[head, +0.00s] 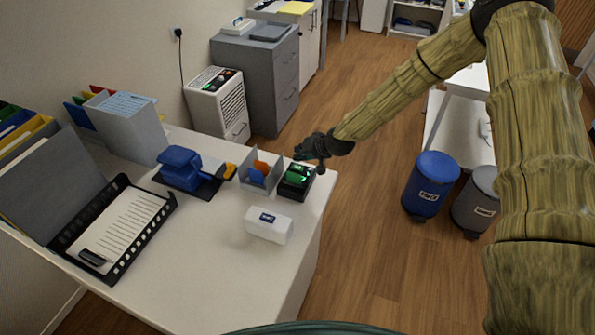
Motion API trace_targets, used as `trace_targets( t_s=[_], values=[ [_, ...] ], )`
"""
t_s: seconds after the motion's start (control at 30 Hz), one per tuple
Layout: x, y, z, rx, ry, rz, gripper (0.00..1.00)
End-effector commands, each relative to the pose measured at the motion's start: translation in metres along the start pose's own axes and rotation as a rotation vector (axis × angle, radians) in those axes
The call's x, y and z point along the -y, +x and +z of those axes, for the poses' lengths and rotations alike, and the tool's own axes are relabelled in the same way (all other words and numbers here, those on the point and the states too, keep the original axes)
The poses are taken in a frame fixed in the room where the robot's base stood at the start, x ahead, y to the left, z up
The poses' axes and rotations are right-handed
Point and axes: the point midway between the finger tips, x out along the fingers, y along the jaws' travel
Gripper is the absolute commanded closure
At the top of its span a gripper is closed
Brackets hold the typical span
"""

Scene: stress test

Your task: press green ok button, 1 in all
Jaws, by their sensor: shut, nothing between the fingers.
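The green button (295,180) is on top of a small black box at the right part of the white desk, near its right edge. My gripper (302,156) is dark and reaches in from the upper right. Its fingers are shut and empty, at the back edge of the black box in the picture. The picture is too small to tell whether the fingertips touch the button or hang just above it. Any lettering on the button cannot be read.
A divided grey holder (258,172) stands just left of the button box, and a white box (268,225) lies in front. A blue device (180,168) and a black tray (62,246) are further left. The desk's front middle is clear.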

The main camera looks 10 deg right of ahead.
Motion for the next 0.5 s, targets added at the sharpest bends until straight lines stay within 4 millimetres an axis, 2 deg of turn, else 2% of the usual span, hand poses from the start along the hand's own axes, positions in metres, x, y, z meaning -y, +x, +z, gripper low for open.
trace_targets(
  t_s=[0.13, 0.5],
  values=[
    [-0.0074, 0.0097, 0.0072, 0.0, 0.0, 0.0, 1.0],
    [-0.0082, 0.0108, 0.0081, 0.0, 0.0, 0.0, 1.0]
  ],
)
